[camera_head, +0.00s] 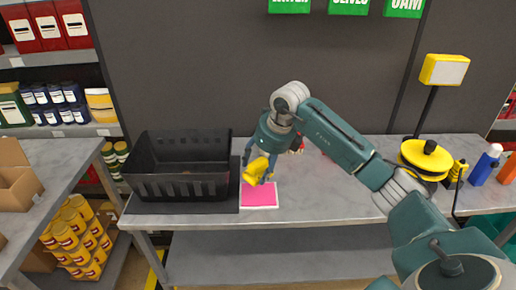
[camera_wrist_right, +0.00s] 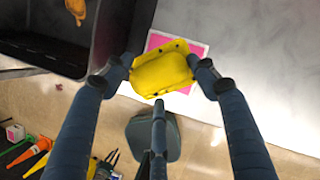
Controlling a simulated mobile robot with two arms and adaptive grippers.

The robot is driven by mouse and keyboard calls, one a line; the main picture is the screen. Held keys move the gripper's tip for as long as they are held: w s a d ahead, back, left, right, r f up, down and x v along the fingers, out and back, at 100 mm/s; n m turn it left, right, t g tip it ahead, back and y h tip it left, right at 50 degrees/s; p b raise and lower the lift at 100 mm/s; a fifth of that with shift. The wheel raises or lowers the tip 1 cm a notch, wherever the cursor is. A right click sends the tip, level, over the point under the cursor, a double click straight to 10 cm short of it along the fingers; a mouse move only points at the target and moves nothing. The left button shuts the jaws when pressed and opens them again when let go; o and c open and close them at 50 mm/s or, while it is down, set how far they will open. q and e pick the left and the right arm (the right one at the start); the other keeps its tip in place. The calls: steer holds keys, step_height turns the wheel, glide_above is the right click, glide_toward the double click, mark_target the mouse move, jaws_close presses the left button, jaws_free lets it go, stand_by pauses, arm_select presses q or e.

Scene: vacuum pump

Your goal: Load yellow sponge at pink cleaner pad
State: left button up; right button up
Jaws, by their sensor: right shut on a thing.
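The yellow sponge (camera_head: 256,171) is held up above the table by my right gripper (camera_head: 264,164). The right wrist view shows the sponge (camera_wrist_right: 160,75) clamped between two dark fingers of the gripper (camera_wrist_right: 161,70). The pink cleaner pad (camera_head: 260,196), a pink square with a white border, lies flat on the grey table under and in front of the sponge. The pad (camera_wrist_right: 157,41) shows partly behind the sponge in the wrist view. The sponge looks tilted and apart from the pad, though the exact gap is hard to tell. My left gripper is not visible.
A black crate (camera_head: 180,187) stands close left of the pad; an orange-yellow item (camera_wrist_right: 76,9) lies in it. The grey table (camera_head: 325,205) is clear right of the pad. A yellow round device (camera_head: 426,157) and bottles (camera_head: 485,164) stand at the right.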

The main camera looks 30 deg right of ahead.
mark_target(260, 173)
steer(key=shift+s+f, duration=0.15)
steer(key=shift+f, duration=0.2)
steer(key=f, duration=0.1)
steer(key=f+b, duration=0.1)
steer(key=f, duration=0.1)
steer(key=shift+w+d+b, duration=0.25)
steer(key=shift+w+b, duration=0.15)
step_height(260, 173, down, 3)
steer(key=shift+s+a+b, duration=0.1)
steer(key=shift+s+b, duration=0.05)
steer(key=shift+b, duration=0.95)
steer(key=shift+f, duration=0.2)
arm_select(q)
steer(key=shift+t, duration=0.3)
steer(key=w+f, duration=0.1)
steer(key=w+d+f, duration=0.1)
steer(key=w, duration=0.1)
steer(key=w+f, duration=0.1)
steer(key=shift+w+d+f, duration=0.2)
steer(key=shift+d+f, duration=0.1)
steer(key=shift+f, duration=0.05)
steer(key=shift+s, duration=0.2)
arm_select(e)
steer(key=shift+f, duration=0.15)
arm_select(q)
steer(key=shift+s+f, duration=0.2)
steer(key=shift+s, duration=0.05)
